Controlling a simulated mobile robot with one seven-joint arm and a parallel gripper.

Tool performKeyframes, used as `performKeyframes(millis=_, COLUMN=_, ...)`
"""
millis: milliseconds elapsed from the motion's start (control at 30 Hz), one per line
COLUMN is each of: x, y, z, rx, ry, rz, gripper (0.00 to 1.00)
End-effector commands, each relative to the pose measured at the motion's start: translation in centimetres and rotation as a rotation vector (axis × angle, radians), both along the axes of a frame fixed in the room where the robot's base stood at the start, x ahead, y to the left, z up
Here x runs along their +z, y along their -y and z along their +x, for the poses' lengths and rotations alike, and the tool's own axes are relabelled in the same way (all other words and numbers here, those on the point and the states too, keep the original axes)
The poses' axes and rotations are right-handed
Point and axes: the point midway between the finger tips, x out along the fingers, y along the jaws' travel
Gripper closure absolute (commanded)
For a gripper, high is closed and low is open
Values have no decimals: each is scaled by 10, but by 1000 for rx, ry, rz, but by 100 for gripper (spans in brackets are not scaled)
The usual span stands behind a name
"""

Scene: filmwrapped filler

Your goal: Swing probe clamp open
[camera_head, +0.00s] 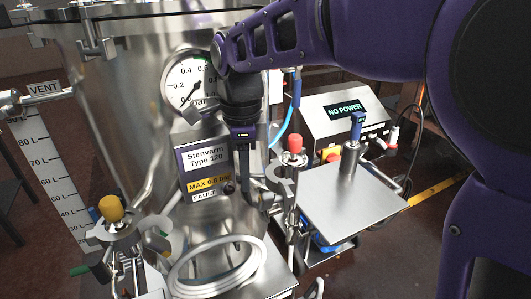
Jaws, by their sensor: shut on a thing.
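My gripper (244,188) points straight down in front of the steel vessel, just right of its label plate. Its dark fingers are shut on a small part at their tips, which they mostly hide. This part appears to belong to the probe clamp. A grey C-shaped clamp piece (281,183) shows just right of the fingertips, beside a thin upright post with a red cap (295,144). I cannot make out the clamp's hinge or how far it stands open. A blue-handled probe (357,127) stands upright in a holder on a steel plate to the right.
The steel vessel (120,110) carries a pressure gauge (190,82) and a label plate (205,158). A yellow-capped valve (111,208) stands at left. The steel plate (340,205) and "NO POWER" box (318,121) are at right.

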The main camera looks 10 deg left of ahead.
Motion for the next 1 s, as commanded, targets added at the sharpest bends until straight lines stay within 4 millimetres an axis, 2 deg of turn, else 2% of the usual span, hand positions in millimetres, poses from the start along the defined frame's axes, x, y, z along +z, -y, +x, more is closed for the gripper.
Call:
performKeyframes(millis=67, x=0, y=0, z=0, rx=-1, ry=1, rz=-1, gripper=100)
performKeyframes(millis=100, x=0, y=0, z=0, rx=-1, ry=1, rz=-1, gripper=72)
performKeyframes(millis=233, x=0, y=0, z=0, rx=-1, ry=0, rz=0, gripper=49)
performKeyframes(millis=1000, x=0, y=1, z=3, rx=56, ry=-1, rz=0, gripper=48)
